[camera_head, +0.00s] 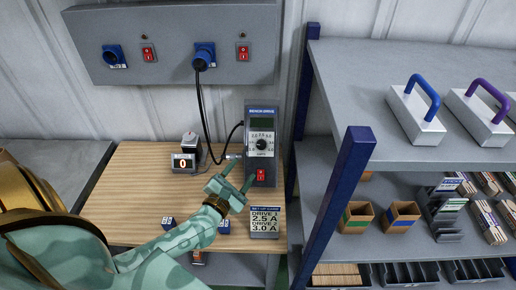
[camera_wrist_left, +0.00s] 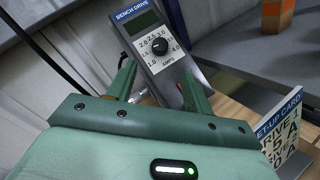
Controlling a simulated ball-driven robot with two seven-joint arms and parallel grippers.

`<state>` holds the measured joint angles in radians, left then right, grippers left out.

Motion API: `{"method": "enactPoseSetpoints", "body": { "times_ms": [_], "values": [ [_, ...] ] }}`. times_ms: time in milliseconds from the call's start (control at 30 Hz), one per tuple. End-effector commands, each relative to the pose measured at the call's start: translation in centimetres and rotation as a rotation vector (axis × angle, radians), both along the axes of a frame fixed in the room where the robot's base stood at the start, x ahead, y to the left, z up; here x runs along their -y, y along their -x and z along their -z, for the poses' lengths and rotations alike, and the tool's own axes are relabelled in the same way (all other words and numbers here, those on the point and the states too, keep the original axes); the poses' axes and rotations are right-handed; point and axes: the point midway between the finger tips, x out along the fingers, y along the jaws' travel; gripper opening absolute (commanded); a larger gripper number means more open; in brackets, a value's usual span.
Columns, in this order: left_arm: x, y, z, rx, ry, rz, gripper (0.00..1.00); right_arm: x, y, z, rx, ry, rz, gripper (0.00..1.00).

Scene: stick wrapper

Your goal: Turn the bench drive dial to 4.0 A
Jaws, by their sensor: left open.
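The bench drive (camera_head: 249,130) is a grey box standing at the back right of the wooden bench. Its black dial (camera_head: 262,143) sits on a white scale plate marked in amps, below a dark green display (camera_head: 262,123) with no readable figure. The dial also shows in the left wrist view (camera_wrist_left: 159,46), with scale figures up to 4.0; I cannot tell its exact setting. My left gripper (camera_head: 243,170) is open and empty, in front of the drive's lower part and below the dial. In the left wrist view its fingers (camera_wrist_left: 160,88) stand apart, short of the dial.
A red switch (camera_head: 261,175) is on the drive's lower face. A set-up card (camera_head: 265,221) reads drive 1 2.5 A, drive 2 3.0 A. A black cable hangs from the wall box (camera_head: 170,45). A blue-posted shelf (camera_head: 349,165) bounds the right.

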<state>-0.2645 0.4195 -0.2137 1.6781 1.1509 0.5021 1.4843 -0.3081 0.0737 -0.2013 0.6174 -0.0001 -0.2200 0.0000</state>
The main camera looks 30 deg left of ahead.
Motion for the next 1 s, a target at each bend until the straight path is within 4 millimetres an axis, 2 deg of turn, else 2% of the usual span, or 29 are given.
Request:
{"method": "enactPoseSetpoints", "body": {
  "times_ms": [33,200,400,600,833,867,1000],
  "values": [
    [-0.2,-1.5,-0.2,0.005,0.0,-0.001,0.51,0.0,0.3,0.0,-0.004,0.0,-0.001,0.36],
    [-0.6,-5.7,-0.1,0.002,-0.002,-0.001,0.51,0.2,-0.1,0.2,0.0,0.002,-0.002,0.36],
    [-0.9,-9.2,0.1,0.001,-0.002,0.001,0.51,0.4,-0.9,0.6,0.011,0.005,-0.002,0.36],
    [-1.0,-10.5,0.0,-0.001,-0.003,0.001,0.51,0.6,-0.8,0.8,0.011,0.007,-0.002,0.36],
    [-1.0,-10.5,0.0,-0.001,-0.003,0.001,0.51,0.6,-0.8,0.7,0.011,0.007,-0.001,0.36],
    [-1.0,-10.5,0.0,-0.001,-0.003,0.001,0.48,0.6,-0.8,0.7,0.011,0.007,0.0,0.36],
    [-1.0,-10.5,0.0,-0.001,-0.003,0.001,0.09,0.6,-0.7,0.7,0.01,0.007,0.0,0.36]
  ]
}}
